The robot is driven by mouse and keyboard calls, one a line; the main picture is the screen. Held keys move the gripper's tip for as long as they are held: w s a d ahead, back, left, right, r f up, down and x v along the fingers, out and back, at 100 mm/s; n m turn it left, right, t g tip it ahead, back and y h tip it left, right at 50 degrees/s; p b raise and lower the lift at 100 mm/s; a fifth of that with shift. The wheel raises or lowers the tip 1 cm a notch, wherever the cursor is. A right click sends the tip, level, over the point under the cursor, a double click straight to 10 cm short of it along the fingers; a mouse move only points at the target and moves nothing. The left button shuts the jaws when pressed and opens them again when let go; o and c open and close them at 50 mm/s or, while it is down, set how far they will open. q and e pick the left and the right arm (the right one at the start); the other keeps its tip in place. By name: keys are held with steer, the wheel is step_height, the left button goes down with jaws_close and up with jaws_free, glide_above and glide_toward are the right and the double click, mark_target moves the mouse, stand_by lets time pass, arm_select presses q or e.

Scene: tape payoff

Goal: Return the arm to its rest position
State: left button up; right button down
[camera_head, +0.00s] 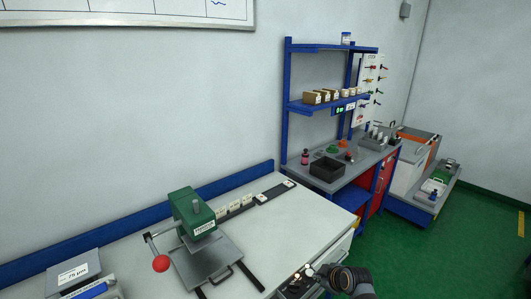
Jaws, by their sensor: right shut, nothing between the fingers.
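My right gripper (305,274) shows at the bottom of the head view, low and right of centre, at the end of my right arm. It is shut and empty, beside the front edge of the white bench (322,218). Part of the gripper is small and dark, so its fingertips are hard to make out. My left gripper is not in view.
A green press (190,212) with a red-knobbed lever and a grey plate (207,258) stands on the bench. A box labelled 75 µm (75,275) is at the lower left. A blue-framed workstation (330,100) stands behind, with a dark tray (328,168). Green floor (440,235) is clear at right.

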steer(key=s+d+r+m+g+h, duration=0.25)
steer(key=s+m, duration=0.25)
steer(key=s, duration=1)
steer(key=s+d+r+m+g+h, duration=0.1)
steer(key=s+r+m+g, duration=0.3)
steer(key=s, duration=1)
steer(key=s+d+f+m+t+b, duration=0.1)
steer(key=s+d+f, duration=0.1)
steer(key=f, duration=1.5)
steer(key=s+d+f+b, duration=0.1)
steer(key=s+f+b, duration=0.1)
steer(key=f, duration=1.4)
steer(key=s+d+f+b, duration=0.1)
steer(key=s+f, duration=1.5)
steer(key=s, duration=0.1)
steer(key=shift+g+b, duration=0.35)
steer(key=shift+g, duration=0.1)
